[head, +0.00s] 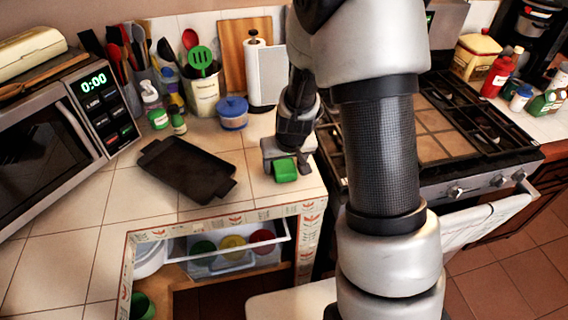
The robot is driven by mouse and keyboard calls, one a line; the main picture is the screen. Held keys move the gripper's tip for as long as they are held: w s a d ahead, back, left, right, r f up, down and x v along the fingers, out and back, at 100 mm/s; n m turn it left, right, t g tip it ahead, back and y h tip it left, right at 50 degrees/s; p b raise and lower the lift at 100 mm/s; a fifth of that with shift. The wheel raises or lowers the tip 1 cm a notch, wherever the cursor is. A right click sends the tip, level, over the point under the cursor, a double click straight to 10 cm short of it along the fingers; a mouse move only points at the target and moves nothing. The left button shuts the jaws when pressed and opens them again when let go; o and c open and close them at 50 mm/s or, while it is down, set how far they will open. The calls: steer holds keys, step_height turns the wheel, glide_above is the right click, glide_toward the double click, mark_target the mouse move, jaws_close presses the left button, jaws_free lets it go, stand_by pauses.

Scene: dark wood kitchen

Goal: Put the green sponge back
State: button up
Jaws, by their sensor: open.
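The green sponge (285,170) lies on the tiled counter (217,210) near its front right corner, left of the stove. My gripper (284,158) points down right at the sponge. It is open, and its jaws appear to be over or around the sponge. I cannot tell whether they touch it. The gripper body hides the far part of the sponge. Part of my arm crosses the right half of the view.
A dark tray (188,168) lies left of the sponge. Behind stand a blue-lidded container (232,113), a paper towel roll (266,75) and a utensil crock (202,95). A microwave (50,140) is left. An open drawer (228,255) with coloured items is below the counter.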

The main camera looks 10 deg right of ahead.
steer(key=s+a+f+p+v, duration=0.1)
steer(key=s+p+v, duration=0.15)
steer(key=v, duration=2.55)
steer(key=s+d+r+t, duration=0.1)
steer(key=s+r, duration=0.3)
steer(key=s, duration=0.7)
